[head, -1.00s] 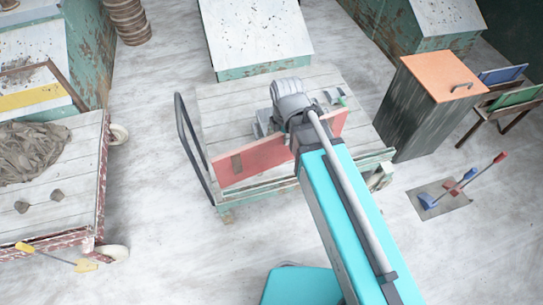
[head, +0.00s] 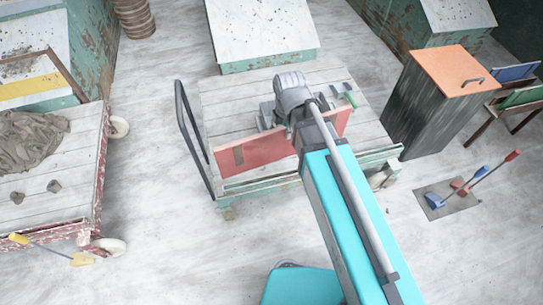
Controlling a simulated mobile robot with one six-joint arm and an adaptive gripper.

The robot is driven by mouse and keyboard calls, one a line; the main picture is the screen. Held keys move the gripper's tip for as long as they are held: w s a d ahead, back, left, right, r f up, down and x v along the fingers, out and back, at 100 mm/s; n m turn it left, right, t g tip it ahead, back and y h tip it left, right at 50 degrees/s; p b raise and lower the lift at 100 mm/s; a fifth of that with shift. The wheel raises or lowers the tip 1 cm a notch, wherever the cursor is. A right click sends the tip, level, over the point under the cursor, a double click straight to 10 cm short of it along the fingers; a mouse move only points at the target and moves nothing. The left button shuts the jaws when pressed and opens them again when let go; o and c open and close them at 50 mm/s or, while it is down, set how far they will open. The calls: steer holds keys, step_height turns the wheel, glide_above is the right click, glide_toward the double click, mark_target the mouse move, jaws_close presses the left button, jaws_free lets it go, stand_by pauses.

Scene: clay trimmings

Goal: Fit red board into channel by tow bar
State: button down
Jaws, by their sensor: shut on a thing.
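The red board (head: 256,154) stands on edge along the near side of a flat wooden cart (head: 222,101). Its face is turned toward me, with a brown patch near its left end. My gripper (head: 296,128) is at the board's middle to right part and is shut on it; my wrist and arm hide the fingers and part of the board. The cart's dark bar handle (head: 181,122) rises at the left end. The channel is not clearly visible, and I cannot tell whether the board's lower edge sits in it.
Grey blocks and a green-tipped item (head: 350,98) are on the cart near my wrist. A cabinet with an orange top (head: 444,70) stands close at right. Another cart (head: 70,180) with clay stands left.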

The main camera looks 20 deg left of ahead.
steer(key=w+a+f+b, duration=0.2)
steer(key=f+b, duration=0.6)
steer(key=w+a+f+m+b, duration=0.1)
steer(key=w+a+f+b, duration=0.1)
steer(key=f+b, duration=0.6)
steer(key=w+a+f+b, duration=0.2)
steer(key=w+f+b, duration=0.1)
steer(key=f+b, duration=0.5)
steer(key=shift+w+a+f, duration=0.2)
steer(key=shift+a+f, duration=0.15)
steer(key=shift+f, duration=0.35)
steer(key=shift+f, duration=0.15)
